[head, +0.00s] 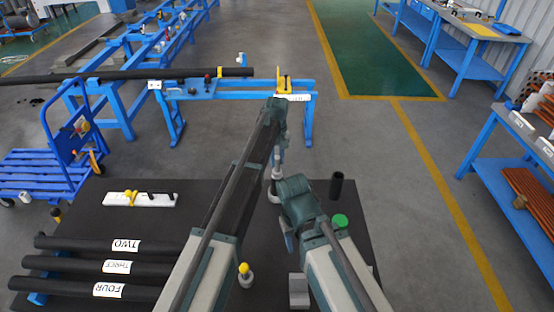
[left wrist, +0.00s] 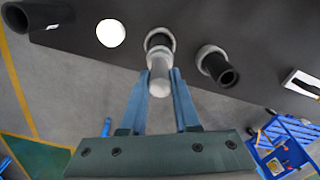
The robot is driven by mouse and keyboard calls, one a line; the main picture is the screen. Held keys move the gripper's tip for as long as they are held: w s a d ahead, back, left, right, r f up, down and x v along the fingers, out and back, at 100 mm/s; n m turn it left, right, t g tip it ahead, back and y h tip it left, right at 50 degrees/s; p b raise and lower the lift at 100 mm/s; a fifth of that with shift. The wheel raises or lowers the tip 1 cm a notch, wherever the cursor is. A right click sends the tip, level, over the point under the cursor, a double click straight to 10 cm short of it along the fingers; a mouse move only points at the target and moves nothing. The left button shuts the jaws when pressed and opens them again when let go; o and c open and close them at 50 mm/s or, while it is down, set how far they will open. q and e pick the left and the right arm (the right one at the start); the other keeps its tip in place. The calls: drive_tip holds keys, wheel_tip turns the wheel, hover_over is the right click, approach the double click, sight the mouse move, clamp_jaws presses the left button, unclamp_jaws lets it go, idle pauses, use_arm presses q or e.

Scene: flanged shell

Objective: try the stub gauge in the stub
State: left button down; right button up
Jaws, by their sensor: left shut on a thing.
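My left gripper (left wrist: 160,74) is shut on a pale grey round-ended stub gauge (left wrist: 159,86) in the left wrist view. The gauge lines up with the dark mouth of a grey-flanged stub (left wrist: 160,38) and overlaps its edge; I cannot tell whether its tip is inside. In the head view the left gripper (head: 280,150) is above the pale flanged piece (head: 274,196) on the dark table. A second flanged stub with a black tube (left wrist: 219,68) stands beside it in the left wrist view. My right gripper (head: 289,236) is partly hidden by its arm; its jaws do not show clearly.
Black pipes labelled TWO, THREE and FOUR (head: 70,264) lie at the table's left. A black tube (head: 336,186) and green disc (head: 340,221) are on the right. A yellow-topped piece (head: 245,276) stands near the front. A blue pipe stand (head: 215,92) is beyond the table.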

use_arm(q)
drive_tip(key=shift+r+p, duration=4.65)
drive_tip(key=shift+r, duration=0.15)
drive_tip(key=shift+a, duration=0.1)
